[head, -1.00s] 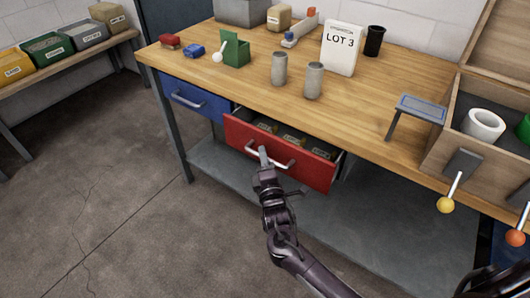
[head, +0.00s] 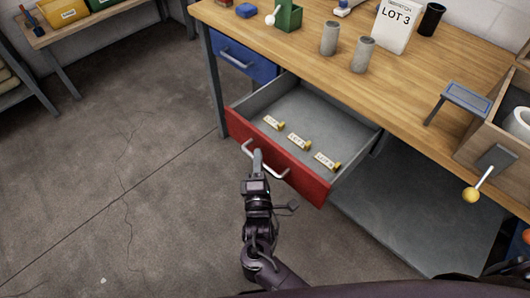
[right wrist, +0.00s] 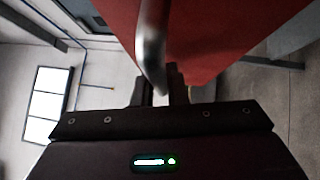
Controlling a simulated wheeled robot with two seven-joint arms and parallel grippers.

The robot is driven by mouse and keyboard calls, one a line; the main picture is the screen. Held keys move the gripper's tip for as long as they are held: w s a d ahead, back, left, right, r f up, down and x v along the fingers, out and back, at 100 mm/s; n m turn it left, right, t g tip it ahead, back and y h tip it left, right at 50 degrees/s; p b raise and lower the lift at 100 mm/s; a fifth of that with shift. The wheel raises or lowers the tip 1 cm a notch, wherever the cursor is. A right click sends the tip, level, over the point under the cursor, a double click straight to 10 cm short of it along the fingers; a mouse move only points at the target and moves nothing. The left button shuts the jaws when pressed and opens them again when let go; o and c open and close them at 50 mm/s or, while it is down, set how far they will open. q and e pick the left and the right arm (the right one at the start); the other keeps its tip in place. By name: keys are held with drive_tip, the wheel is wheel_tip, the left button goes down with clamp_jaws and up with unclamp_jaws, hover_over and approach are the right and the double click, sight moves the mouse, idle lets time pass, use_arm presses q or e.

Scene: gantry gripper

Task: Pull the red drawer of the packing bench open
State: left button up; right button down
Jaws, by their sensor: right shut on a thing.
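The red drawer (head: 300,172) of the packing bench (head: 440,97) stands well open, and its grey inside shows. Three small labelled items (head: 298,140) lie in it near the front. My right gripper (head: 257,160) is shut on the drawer's metal handle (head: 272,172), near the handle's left part. In the right wrist view the handle (right wrist: 151,45) runs down between the fingers (right wrist: 160,92), in front of the red drawer front (right wrist: 215,35). My left gripper is not in view.
A closed blue drawer (head: 244,55) is left of the red one. Two grey cylinders (head: 330,38), a LOT 3 sign (head: 396,22) and a small blue-topped stand (head: 466,96) are on the bench top. A lever with a yellow knob (head: 471,195) juts out at right. Floor (head: 130,180) at left is clear.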

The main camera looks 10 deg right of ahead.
drive_tip(key=shift+s+a, duration=0.1)
drive_tip(key=c, duration=1.5)
unclamp_jaws()
drive_tip(key=shift+o, duration=0.2)
drive_tip(key=s+f, duration=0.1)
drive_tip(key=s, duration=0.6)
drive_tip(key=shift+s+a+b, duration=0.3)
drive_tip(key=shift+s+a, duration=0.05)
drive_tip(key=shift+a, duration=0.05)
drive_tip(key=shift+f, duration=0.1)
